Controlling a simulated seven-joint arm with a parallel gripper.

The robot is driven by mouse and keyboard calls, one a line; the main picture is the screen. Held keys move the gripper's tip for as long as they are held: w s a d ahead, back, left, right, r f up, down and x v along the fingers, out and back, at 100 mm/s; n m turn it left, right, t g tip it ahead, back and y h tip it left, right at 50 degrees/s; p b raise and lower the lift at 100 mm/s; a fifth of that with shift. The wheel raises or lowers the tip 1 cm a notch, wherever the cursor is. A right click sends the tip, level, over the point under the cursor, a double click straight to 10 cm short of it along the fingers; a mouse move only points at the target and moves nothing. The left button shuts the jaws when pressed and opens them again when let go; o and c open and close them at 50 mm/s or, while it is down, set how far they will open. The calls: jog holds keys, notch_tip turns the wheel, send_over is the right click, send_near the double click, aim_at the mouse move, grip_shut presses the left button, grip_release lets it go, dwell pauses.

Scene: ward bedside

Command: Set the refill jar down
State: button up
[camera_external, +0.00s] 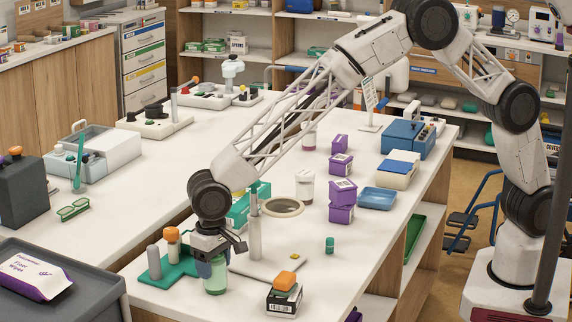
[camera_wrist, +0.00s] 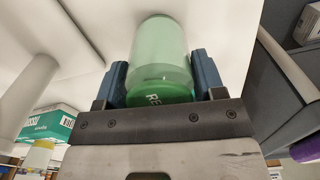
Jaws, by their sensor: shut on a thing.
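The refill jar (camera_external: 215,277) is pale green and translucent, with a green lid. My gripper (camera_external: 212,258) points down over the near part of the white counter (camera_external: 180,300) and is shut on the jar from above. In the wrist view the jar (camera_wrist: 163,52) sits between the two blue fingers of my gripper (camera_wrist: 160,75), its lid lettered "RE" toward my palm. The jar looks upright and very low over the counter. I cannot tell whether its base touches.
A green mat (camera_external: 185,271) with an orange-capped bottle (camera_external: 173,248) and a grey cylinder (camera_external: 154,263) is just left. A white stand with a post (camera_external: 255,235) is right. A dark box (camera_external: 284,300) stands at front right. A grey tray (camera_external: 95,289) is at far left.

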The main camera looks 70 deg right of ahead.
jog(key=shift+f, duration=0.1)
jog(key=o, duration=1.1)
notch_tip(320, 180, up, 12)
jog(key=shift+r, duration=0.1)
dwell(0.8)
jog(key=shift+d+r, duration=0.1)
